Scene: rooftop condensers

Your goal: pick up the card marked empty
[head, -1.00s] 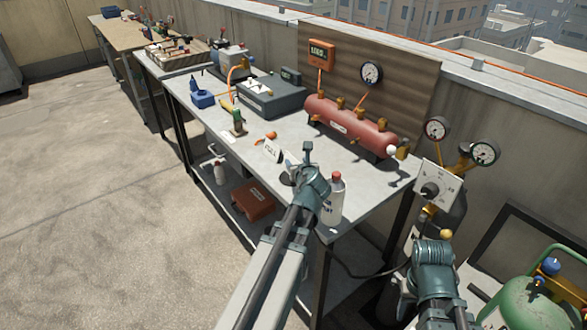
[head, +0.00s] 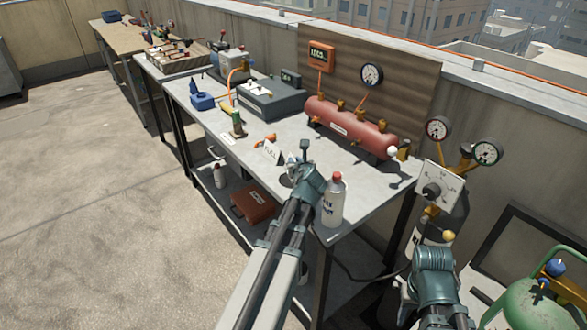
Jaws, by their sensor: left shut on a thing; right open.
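A white card (head: 272,152) stands tilted on the workbench, just left of my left gripper's tip; its dark lettering looks like "FULL", though it is small. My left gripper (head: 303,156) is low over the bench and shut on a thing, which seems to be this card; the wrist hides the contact. A second, small white label or card (head: 228,139) lies by the green and brass torch-like tool, too small to read. My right gripper (head: 436,256) is open at the lower right, beside the bench, its fingers mostly hidden behind its wrist.
A white bottle with a red cap (head: 333,202) stands close right of my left wrist. A red tank (head: 350,127), a grey case (head: 270,100) and a blue item (head: 202,101) stand on the workbench (head: 205,125). Gauges and a green cylinder (head: 530,305) crowd the right.

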